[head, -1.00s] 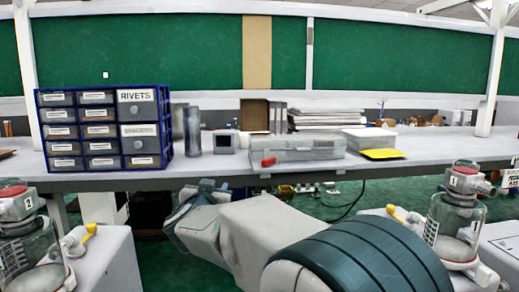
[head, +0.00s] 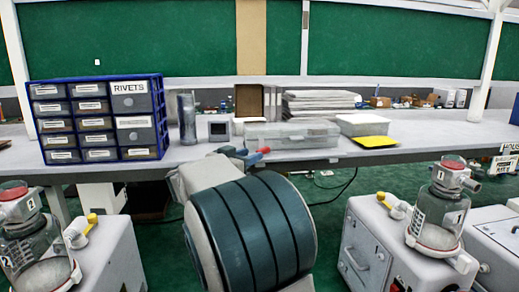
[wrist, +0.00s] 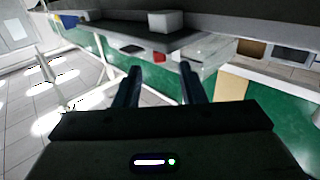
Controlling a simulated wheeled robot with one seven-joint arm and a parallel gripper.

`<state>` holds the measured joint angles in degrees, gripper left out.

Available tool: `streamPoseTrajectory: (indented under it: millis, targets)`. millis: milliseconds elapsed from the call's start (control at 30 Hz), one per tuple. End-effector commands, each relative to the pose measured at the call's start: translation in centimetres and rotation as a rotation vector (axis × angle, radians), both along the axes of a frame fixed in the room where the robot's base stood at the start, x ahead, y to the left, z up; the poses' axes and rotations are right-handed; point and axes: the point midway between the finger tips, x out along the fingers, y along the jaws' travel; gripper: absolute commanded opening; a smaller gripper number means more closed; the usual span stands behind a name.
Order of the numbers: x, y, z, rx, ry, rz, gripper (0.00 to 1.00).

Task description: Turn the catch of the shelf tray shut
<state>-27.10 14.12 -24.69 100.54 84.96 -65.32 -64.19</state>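The shelf tray looks to be the clear, grey-lidded box (head: 292,136) on the worktop in the head view. A red piece (head: 264,150), likely its catch, shows at its lower left front. In the wrist view a red piece (wrist: 158,57) shows ahead of my fingers, beside a clear box (wrist: 206,55). My gripper (wrist: 160,82) is open, with two dark fingers apart and nothing between them. In the head view my gripper (head: 236,153) is small, just left of the red piece and partly hidden by my arm. I cannot tell whether they touch.
A blue drawer cabinet (head: 98,120) labelled RIVETS stands left on the worktop (head: 205,152). A dark cylinder (head: 187,119), a small box (head: 219,128) and a yellow sheet (head: 374,142) are nearby. Canister pumps (head: 440,205) (head: 38,240) stand on pale cabinets in front, with green floor between.

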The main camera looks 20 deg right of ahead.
Motion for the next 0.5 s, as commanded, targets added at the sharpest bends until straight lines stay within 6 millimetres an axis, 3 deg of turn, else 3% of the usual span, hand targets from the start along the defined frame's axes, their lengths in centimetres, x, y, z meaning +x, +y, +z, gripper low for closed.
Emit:
streamPoseTrajectory:
  millis: [200,500]
  targets:
    - [1.8,-3.4,0.1,-0.001,0.002,-0.002,0.36]
    - [2.5,-4.9,0.0,0.000,0.000,0.000,0.36]
